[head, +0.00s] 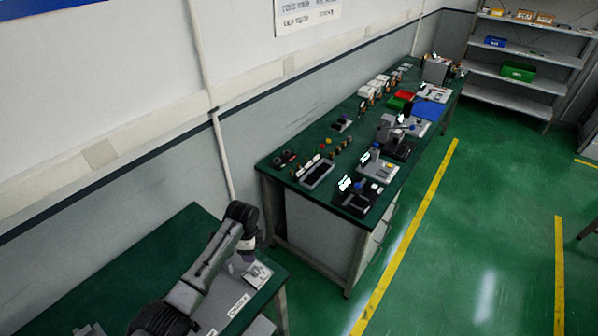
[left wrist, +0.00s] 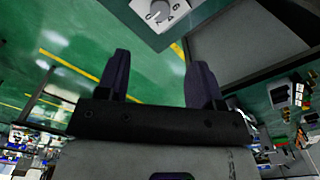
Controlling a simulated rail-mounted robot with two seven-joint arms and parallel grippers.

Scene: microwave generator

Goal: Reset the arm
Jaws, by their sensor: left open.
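My left arm (head: 205,265) reaches in from the bottom left of the head view, over the near green table. Its wrist is bent down beside a light grey device at the table's right end; the fingertips are too small to make out there. In the left wrist view my left gripper (left wrist: 160,82) has its two dark fingers spread apart with nothing between them. My right gripper is not in view.
The near green table (head: 185,228) stands along the wall. A longer green table (head: 272,165) behind it holds several devices, trays and small parts. Grey shelves (head: 515,75) stand at the far right. The green floor (head: 460,260) with yellow lines is clear on the right.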

